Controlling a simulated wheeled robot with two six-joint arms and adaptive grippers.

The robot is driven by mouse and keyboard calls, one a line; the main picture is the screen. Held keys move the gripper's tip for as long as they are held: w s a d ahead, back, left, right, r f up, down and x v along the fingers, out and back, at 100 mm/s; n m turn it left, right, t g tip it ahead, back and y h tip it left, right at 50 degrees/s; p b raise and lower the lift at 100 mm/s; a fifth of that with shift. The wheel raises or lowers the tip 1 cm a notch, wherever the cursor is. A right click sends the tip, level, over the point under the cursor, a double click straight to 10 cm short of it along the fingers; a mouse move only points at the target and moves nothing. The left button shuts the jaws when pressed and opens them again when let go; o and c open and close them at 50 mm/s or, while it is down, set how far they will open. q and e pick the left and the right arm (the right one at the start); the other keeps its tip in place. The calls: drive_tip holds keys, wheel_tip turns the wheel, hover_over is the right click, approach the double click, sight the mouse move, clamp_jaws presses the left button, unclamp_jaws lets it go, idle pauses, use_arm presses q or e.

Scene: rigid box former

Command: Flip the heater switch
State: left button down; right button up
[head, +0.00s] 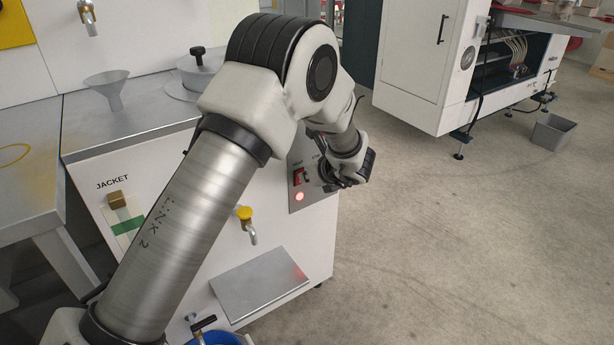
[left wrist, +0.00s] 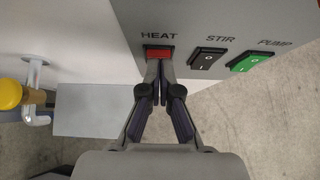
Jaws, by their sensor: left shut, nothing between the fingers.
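The heater switch (left wrist: 158,53) is a red rocker under the word HEAT on a grey panel (left wrist: 225,35) in the left wrist view. It also shows in the head view (head: 299,177), with a lit red lamp (head: 299,196) just below it. My left gripper (left wrist: 158,98) is shut and empty, its fingertips close at the lower edge of the red switch. I cannot tell if they touch it. In the head view my left gripper (head: 342,176) is in front of the panel and hides part of it. My right gripper is not in view.
A black STIR switch (left wrist: 207,58) and a green PUMP switch (left wrist: 246,61) sit right of the heater switch. A yellow-handled tap (head: 246,222) and a grey shelf plate (head: 259,284) are on the machine's front. A funnel (head: 106,90) stands on top.

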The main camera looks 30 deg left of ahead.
use_arm(q)
drive_tip(key=shift+a, duration=0.2)
drive_tip(key=shift+r, duration=0.15)
drive_tip(key=shift+r+p, duration=0.5)
drive_tip(key=shift+r, duration=0.25)
